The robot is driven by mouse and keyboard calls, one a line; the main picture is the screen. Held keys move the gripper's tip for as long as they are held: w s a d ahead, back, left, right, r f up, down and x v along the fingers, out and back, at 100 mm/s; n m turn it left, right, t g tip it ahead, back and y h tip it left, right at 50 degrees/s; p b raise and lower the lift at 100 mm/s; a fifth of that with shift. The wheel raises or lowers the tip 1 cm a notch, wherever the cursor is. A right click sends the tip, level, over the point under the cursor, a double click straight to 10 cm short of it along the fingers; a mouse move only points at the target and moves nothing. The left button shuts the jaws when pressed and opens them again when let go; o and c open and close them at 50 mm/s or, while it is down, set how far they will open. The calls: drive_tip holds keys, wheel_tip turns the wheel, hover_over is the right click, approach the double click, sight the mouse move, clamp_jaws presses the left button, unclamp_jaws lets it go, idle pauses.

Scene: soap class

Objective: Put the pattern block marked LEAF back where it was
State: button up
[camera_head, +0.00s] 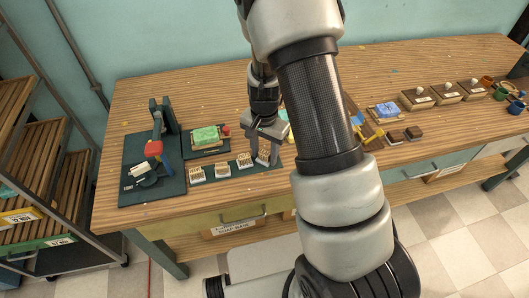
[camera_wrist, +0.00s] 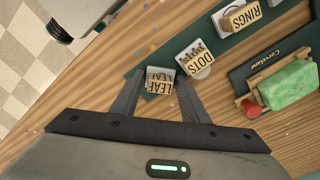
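The LEAF block (camera_wrist: 161,86) is a small light wooden block with dark lettering. It stands at the end of a dark green strip (camera_head: 234,170), with a white edge showing beside it. In the head view the LEAF block (camera_head: 263,156) is at the right of the row, under my gripper (camera_head: 266,150). In the wrist view my gripper (camera_wrist: 161,83) has one finger on each side of the block, with what looks like a narrow gap at the fingertips. Whether its underside is fully seated is hidden.
The DOTS block (camera_wrist: 200,62) and RINGS block (camera_wrist: 240,18) stand close beside it on white pads. A green soap (camera_wrist: 288,86) lies on a tray behind the row. A dark stand with a red part (camera_head: 154,148) is at left. Stamps (camera_head: 446,94) and cups are at right.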

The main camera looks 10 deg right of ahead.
drive_tip(key=shift+o, duration=1.1)
wheel_tip(320, 180, up, 13)
drive_tip(key=p, duration=0.2)
wheel_tip(320, 180, up, 12)
drive_tip(key=n+t+y, duration=0.1)
drive_tip(key=n+t, duration=0.1)
drive_tip(key=n, duration=0.1)
hover_over(264, 152)
drive_tip(key=s, duration=0.6)
drive_tip(key=s+r+n+t+h, duration=0.1)
drive_tip(key=s+r+n+t, duration=0.2)
drive_tip(key=s+r+n, duration=0.3)
drive_tip(key=s+r, duration=0.3)
drive_tip(key=s, duration=0.3)
drive_tip(key=shift+s+t, duration=0.3)
